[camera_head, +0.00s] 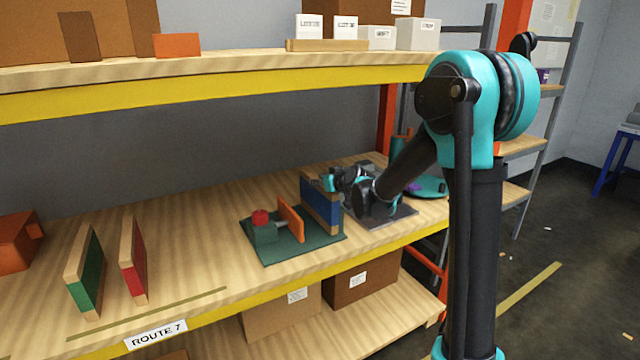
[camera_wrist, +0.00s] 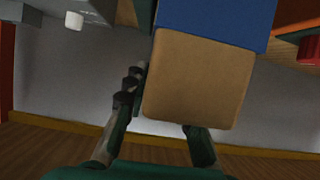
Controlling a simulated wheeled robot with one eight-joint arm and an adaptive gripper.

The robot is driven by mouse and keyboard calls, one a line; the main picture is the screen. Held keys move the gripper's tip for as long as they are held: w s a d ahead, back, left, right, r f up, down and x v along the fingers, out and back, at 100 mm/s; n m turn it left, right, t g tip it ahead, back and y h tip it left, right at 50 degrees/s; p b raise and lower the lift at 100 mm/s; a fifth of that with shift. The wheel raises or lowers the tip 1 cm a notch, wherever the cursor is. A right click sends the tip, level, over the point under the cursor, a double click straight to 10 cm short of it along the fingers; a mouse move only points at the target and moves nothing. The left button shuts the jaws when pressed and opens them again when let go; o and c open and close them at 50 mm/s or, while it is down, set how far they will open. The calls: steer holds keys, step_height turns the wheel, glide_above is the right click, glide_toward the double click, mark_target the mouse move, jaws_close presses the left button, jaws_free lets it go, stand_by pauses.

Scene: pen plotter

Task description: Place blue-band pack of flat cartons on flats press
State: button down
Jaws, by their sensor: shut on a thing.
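The blue-band pack (camera_head: 321,207) stands upright at the right end of the flats press, a thin tan pack with a wide blue band. The flats press (camera_head: 290,250) has a dark green base, an orange plate (camera_head: 291,218) and a red knob (camera_head: 260,217). My gripper (camera_head: 334,183) is shut on the pack from the right. In the wrist view the pack's tan end (camera_wrist: 198,80) and blue band (camera_wrist: 215,20) fill the middle. I cannot tell whether the pack's bottom touches the press base.
A green-band pack (camera_head: 88,272) and a red-band pack (camera_head: 134,262) stand on the shelf at left. A dark flat plate (camera_head: 392,216) lies under my arm. The upper shelf's yellow beam (camera_head: 220,90) runs above. Bare shelf lies between the red-band pack and the press.

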steer(key=shift+f, duration=0.35)
steer(key=c, duration=1.3)
jaws_free()
steer(key=shift+o, duration=0.2)
steer(key=shift+s+d+r, duration=0.1)
steer(key=shift+s+r, duration=0.05)
steer(key=shift+r, duration=0.05)
steer(key=v, duration=1.2)
steer(key=s+d+f+m+g+h, duration=0.2)
steer(key=s+d+f, duration=0.4)
steer(key=s, duration=0.4)
steer(key=s+d+f+m+g+h, duration=0.2)
steer(key=s+d+f+h, duration=0.1)
steer(key=s+d+f, duration=0.4)
steer(key=s+d+f+m+g+h, duration=0.2)
steer(key=s+d+f, duration=0.4)
steer(key=s, duration=0.6)
steer(key=shift+s+d+f+m+g+h, duration=0.3)
steer(key=shift+d+m+g, duration=0.15)
steer(key=shift+d, duration=0.8)
